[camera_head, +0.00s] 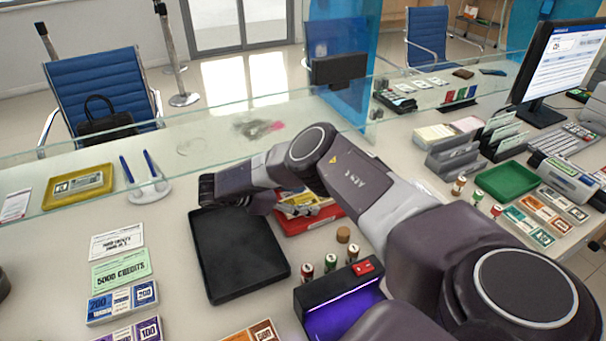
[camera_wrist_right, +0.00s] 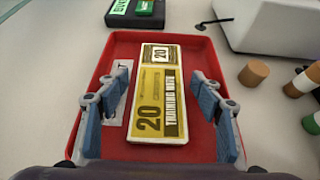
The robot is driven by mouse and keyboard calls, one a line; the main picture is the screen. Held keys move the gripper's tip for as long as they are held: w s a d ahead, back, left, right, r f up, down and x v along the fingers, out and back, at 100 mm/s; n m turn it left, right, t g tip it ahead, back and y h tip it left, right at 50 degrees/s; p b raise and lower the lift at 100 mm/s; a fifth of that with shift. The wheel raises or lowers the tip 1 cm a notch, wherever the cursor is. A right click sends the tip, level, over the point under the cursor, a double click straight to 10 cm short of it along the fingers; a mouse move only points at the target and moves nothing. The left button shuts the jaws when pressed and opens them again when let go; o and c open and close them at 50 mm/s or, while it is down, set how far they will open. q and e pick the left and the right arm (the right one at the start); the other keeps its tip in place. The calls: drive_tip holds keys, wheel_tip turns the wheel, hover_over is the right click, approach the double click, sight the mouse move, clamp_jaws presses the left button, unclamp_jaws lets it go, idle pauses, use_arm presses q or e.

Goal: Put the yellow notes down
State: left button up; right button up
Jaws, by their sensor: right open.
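The yellow 20 training notes (camera_wrist_right: 156,95) lie flat in the red tray (camera_wrist_right: 205,52), near its middle. In the head view the notes (camera_head: 300,205) and the tray (camera_head: 312,222) are partly hidden behind my right arm. My right gripper (camera_wrist_right: 161,85) is open over the tray, with one finger on each side of the notes and a gap to both. In the head view the same gripper (camera_head: 268,203) is mostly hidden by its own arm. A white label lies on the tray floor under the left finger. My left gripper is not in view.
A black tray (camera_head: 236,255) lies left of the red one. Stamps (camera_head: 331,263), a round cork-like cap (camera_head: 343,235) and a purple-lit box (camera_head: 340,310) stand close on the right. Note bundles (camera_head: 122,301) lie at the left front. A glass screen crosses behind.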

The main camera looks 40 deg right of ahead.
drive_tip(key=p+v, duration=0.1)
drive_tip(key=v, duration=1.1)
idle(1.0)
